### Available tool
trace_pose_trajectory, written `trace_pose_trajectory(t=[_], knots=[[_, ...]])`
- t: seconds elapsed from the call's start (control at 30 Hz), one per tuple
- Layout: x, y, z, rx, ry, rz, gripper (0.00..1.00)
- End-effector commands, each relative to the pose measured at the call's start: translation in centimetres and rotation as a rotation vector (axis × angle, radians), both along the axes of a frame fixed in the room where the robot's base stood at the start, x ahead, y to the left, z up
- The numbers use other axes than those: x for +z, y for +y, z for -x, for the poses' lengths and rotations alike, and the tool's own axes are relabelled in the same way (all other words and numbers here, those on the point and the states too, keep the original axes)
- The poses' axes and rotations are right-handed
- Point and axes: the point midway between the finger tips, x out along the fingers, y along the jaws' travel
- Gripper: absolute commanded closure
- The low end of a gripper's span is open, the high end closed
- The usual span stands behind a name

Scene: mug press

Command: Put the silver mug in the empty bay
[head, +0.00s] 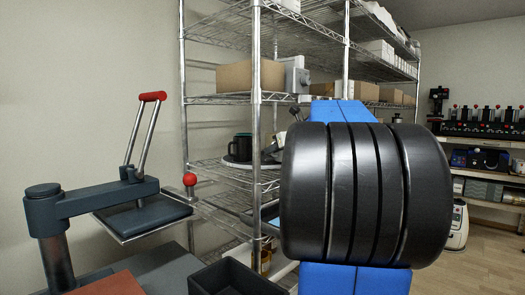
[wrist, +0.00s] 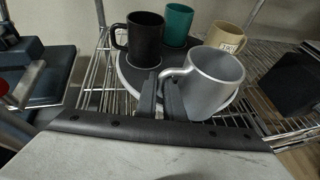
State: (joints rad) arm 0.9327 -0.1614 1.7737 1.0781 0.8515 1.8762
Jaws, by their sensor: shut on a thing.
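The silver mug (wrist: 215,85) is upright in the wrist view, with its handle toward the left. My gripper (wrist: 162,92) is shut on the handle, its dark fingers on either side of it. The mug overlaps the near right part of a round dark tray (wrist: 134,77) with a pale rim; I cannot tell whether it touches the tray. A black mug (wrist: 143,42), a teal mug (wrist: 177,26) and a beige mug (wrist: 226,37) stand behind it. In the head view my arm hides the gripper and the silver mug. I cannot make out which spot is the empty bay.
The tray sits on a wire shelf (wrist: 95,85). A dark box (wrist: 290,82) is to its right. In the head view, a press with a red-gripped lever (head: 152,96) stands left and a black open bin (head: 236,280) is in front. Cardboard boxes (head: 236,75) sit on the shelf above.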

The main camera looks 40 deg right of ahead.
Motion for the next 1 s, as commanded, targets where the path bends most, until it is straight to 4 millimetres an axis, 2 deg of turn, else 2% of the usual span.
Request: trace_pose_trajectory(t=[0.1,0.37,0.6,0.7,1.0], knots=[[0.1,-0.2,-1.4,0.0,-0.001,0.001,1.0],[0.0,-0.4,-2.9,0.0,0.0,0.001,1.0],[0.1,-0.8,-6.1,0.001,-0.001,0.001,1.0],[-0.5,-0.8,-5.9,-0.001,-0.001,0.0,1.0],[-0.7,-0.8,-5.9,-0.001,-0.001,0.001,1.0]])
